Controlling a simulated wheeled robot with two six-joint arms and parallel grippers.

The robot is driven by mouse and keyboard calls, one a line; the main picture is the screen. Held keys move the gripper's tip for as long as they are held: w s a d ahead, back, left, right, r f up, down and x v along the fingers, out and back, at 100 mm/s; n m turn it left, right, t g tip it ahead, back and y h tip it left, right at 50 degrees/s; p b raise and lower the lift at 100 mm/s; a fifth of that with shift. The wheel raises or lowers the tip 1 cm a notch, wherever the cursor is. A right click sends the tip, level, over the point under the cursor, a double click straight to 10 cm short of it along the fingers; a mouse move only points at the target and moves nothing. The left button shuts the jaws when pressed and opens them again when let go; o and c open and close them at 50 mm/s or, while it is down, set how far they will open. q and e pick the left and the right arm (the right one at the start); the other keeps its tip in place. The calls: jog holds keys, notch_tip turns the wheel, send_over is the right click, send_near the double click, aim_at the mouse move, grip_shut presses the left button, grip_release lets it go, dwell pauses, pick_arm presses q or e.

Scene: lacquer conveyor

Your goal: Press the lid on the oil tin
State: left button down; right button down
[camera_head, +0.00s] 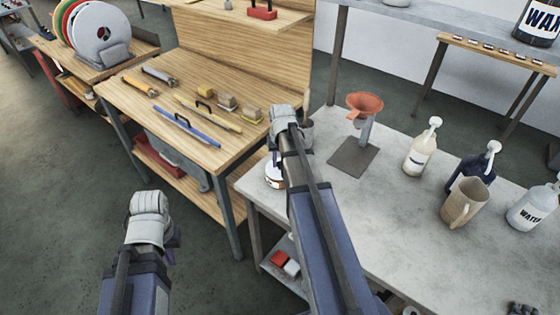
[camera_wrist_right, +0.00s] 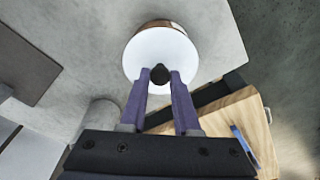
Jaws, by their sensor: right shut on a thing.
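The oil tin (camera_head: 274,180), pale with a dark-marked label, stands near the left edge of the grey table, partly behind my right arm in the head view. In the right wrist view a round white lid (camera_wrist_right: 160,50) with a black knob (camera_wrist_right: 159,74) covers most of the tin; a brownish strip shows behind the lid's far edge. My right gripper (camera_wrist_right: 160,78) is shut on the knob from above. I cannot tell whether the lid sits flush. My left gripper (camera_head: 170,243) hangs over the floor at lower left, its fingers mostly hidden.
A grey cylinder (camera_head: 307,133) stands close behind my right wrist. An orange funnel (camera_head: 365,103) on a stand (camera_head: 353,157), a pump bottle (camera_head: 420,150) and a beige jug (camera_head: 464,203) are further right. A wooden bench (camera_head: 150,105) with tools adjoins at left.

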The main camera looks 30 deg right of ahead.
dwell(0.8)
jog(key=shift+c, duration=0.4)
grip_release()
jog(key=shift+r+p, duration=3.55)
jog(key=shift+c, duration=0.3)
grip_shut()
